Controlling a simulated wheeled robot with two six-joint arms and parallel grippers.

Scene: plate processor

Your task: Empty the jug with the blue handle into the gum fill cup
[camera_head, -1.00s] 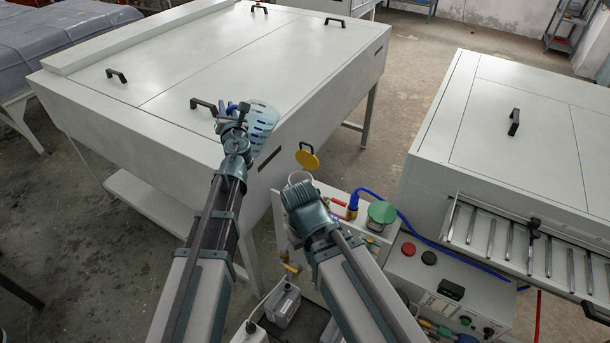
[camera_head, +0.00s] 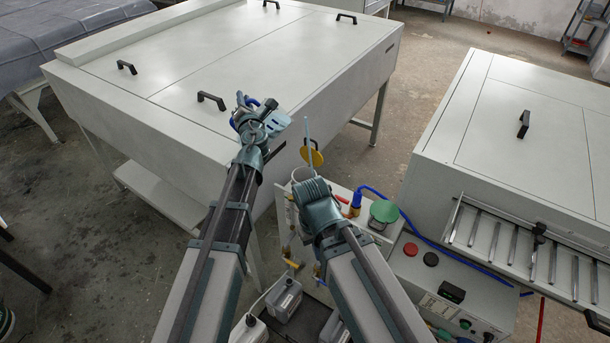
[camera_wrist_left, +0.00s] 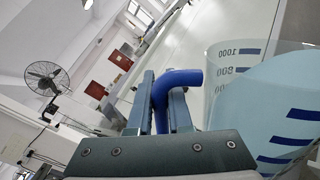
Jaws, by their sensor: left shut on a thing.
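The jug (camera_head: 277,121) is clear with blue marks and a blue handle (camera_head: 247,101). My left gripper (camera_head: 246,117) is shut on the handle and holds the jug tilted, mouth to the right. In the left wrist view my gripper (camera_wrist_left: 160,100) grips the blue handle (camera_wrist_left: 182,78), with the jug's scale (camera_wrist_left: 240,70) at right. A pale blue stream (camera_head: 308,135) stands above a whitish round cup (camera_head: 302,173), which seems to be the fill cup, beside a raised yellow lid (camera_head: 316,159). My right wrist (camera_head: 315,195) partly hides the cup; its fingers do not show.
The large pale processor (camera_head: 190,70) with black handles lies behind my left arm. A green-lidded container (camera_head: 383,212), a blue hose (camera_head: 420,235) and a control box (camera_head: 450,285) are at right. White canisters (camera_head: 284,300) stand below.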

